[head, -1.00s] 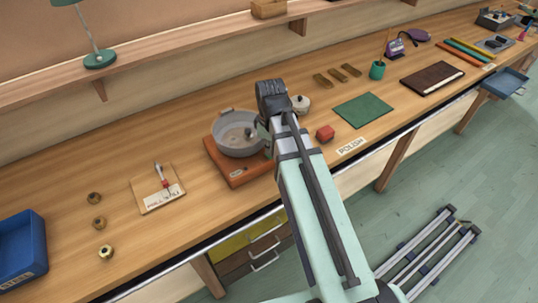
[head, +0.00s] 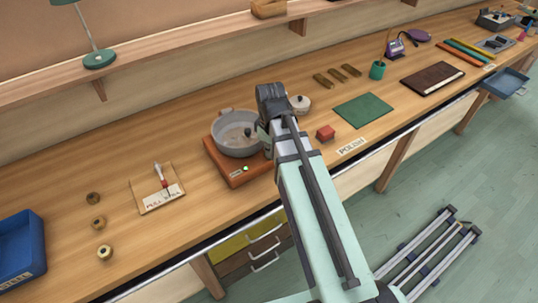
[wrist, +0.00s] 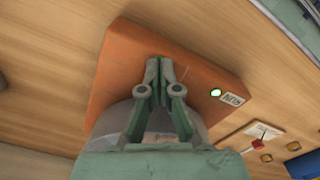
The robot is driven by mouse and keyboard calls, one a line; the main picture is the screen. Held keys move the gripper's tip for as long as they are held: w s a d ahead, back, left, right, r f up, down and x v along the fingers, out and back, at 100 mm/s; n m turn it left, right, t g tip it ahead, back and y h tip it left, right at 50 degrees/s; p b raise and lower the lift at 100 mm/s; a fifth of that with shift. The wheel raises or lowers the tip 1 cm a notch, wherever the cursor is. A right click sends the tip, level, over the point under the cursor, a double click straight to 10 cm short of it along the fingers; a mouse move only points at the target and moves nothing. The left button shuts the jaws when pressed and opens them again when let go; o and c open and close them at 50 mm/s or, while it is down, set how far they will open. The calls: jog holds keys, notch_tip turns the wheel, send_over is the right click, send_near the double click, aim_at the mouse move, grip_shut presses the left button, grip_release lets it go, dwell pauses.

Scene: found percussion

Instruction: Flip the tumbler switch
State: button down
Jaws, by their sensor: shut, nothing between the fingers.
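The tumbler is a grey metal bowl (head: 238,135) on an orange base (head: 214,156). A small green light (head: 246,168) glows on the base beside a small label (head: 236,174); both also show in the wrist view, the light (wrist: 215,92) left of the label (wrist: 231,98). My gripper (wrist: 158,64) is shut and empty, its fingertips over the orange base (wrist: 120,62) near the bowl. In the head view my gripper (head: 265,141) is at the bowl's right side, partly hidden by my arm. I cannot make out the switch lever; the fingers may cover it.
A board with a small lever (head: 158,188) and several brass knobs (head: 98,223) lie left. A green mat (head: 364,110) lies further right. Bare bench lies left of the base.

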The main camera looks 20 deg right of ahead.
jog(key=shift+f, duration=0.1)
jog(key=shift+r+p, duration=2.95)
jog(key=shift+r, duration=0.6)
jog(key=shift+f, duration=0.1)
